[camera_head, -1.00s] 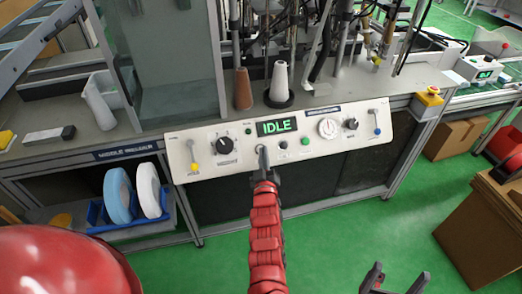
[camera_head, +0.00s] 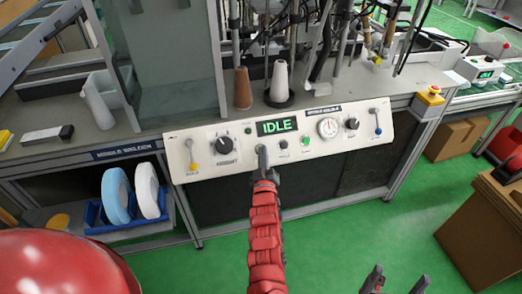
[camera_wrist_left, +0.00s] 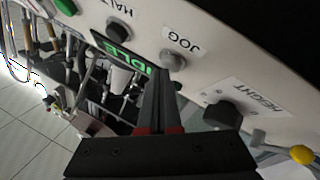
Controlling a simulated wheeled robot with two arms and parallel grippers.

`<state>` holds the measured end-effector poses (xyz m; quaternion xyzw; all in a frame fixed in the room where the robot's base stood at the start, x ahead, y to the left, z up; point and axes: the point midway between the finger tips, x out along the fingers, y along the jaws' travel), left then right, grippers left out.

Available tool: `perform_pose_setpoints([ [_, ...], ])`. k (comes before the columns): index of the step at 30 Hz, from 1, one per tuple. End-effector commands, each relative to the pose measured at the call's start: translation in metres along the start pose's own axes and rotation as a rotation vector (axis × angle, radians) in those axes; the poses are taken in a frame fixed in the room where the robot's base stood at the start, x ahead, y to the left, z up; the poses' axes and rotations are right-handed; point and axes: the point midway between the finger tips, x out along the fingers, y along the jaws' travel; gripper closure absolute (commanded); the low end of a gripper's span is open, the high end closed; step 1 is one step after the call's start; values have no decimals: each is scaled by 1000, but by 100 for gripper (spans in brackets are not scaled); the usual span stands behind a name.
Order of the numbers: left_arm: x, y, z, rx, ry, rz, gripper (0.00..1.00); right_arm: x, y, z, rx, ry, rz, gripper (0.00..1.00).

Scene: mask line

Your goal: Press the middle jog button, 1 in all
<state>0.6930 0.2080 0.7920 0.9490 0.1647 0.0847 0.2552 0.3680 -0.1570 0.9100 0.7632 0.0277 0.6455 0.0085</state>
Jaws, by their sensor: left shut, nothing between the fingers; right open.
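The white control panel (camera_head: 180,165) of the middle machine has a green display (camera_head: 277,126) reading IDLE. My left gripper (camera_head: 262,151) is shut and empty, its tips at the panel just below the display. In the left wrist view the grey jog button (camera_wrist_left: 172,62), next to the label JOG, is right at the tips of the left gripper (camera_wrist_left: 164,76). I cannot tell whether they touch it. In the head view the gripper covers the button. My right gripper (camera_head: 396,284) is open and empty, low over the green floor, partly cut off by the lower edge.
Beside the jog button are a black button (camera_head: 283,143) labelled HALT in the wrist view, and a green button (camera_head: 305,141). A black height knob (camera_head: 224,145) and a yellow-tipped lever (camera_head: 194,164) are to the left. Cardboard boxes (camera_head: 480,230) stand at right.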

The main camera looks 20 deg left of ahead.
Motion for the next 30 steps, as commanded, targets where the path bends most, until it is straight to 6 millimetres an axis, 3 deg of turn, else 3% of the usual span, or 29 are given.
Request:
perform_pose_setpoints([
  [15, 4, -3, 3, 0, 0, 0, 100, -7, 0, 1, 0, 0, 0, 13],
  [30, -2, 3, -2, 0, -3, 1, 100, 2, 0, 0, 0, 0, 0, 13],
])
